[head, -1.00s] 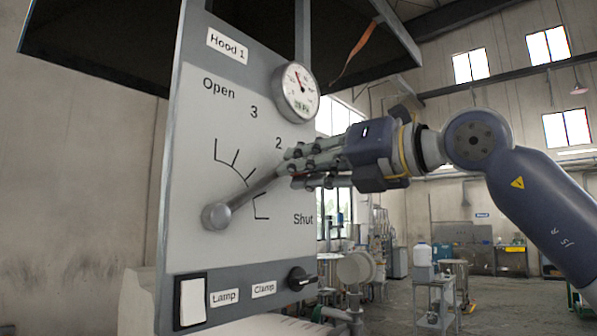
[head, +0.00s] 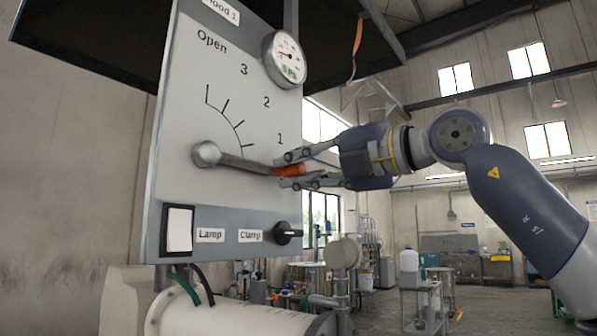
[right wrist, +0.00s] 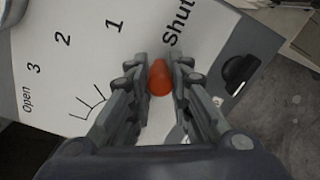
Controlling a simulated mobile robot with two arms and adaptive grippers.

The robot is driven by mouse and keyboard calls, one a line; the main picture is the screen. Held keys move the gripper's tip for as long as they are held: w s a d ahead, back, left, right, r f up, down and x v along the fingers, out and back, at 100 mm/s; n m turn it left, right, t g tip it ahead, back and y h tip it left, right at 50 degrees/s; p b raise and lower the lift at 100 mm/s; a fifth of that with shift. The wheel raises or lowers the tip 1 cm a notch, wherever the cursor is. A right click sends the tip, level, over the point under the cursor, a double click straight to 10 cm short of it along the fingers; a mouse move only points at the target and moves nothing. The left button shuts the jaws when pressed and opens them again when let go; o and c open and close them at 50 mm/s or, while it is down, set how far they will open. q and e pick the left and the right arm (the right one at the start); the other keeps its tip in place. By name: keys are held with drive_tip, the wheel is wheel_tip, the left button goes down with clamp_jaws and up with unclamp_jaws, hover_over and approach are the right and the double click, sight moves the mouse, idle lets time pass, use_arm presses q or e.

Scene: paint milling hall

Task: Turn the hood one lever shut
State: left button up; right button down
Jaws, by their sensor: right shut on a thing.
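The hood one lever (head: 242,163) is a grey bar on a round pivot at the left of the white hood panel (head: 190,110). It points right and slightly down, just below the mark 1. Its orange-red grip lies between the fingers of my right gripper (head: 291,170), which is shut on it. In the right wrist view the orange grip (right wrist: 160,78) sits between both fingers, and the word Shut is just beyond it. In the head view the gripper hides the Shut label. My left gripper is not in view.
Below the lever are a lamp switch (head: 179,230) and a black clamp knob (head: 288,233). A round gauge (head: 285,58) is at the panel's upper right. A white cylinder (head: 235,315) lies under the panel. Open hall floor and equipment lie behind on the right.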

drive_tip(key=shift+f, duration=0.2)
drive_tip(key=c, duration=1.4)
unclamp_jaws()
drive_tip(key=shift+c, duration=0.2)
drive_tip(key=shift+w, duration=0.1)
drive_tip(key=shift+s+d+r, duration=0.1)
drive_tip(key=shift+s+d, duration=0.1)
drive_tip(key=shift+d, duration=0.05)
drive_tip(key=v, duration=1.1)
drive_tip(key=shift+s+d, duration=0.1)
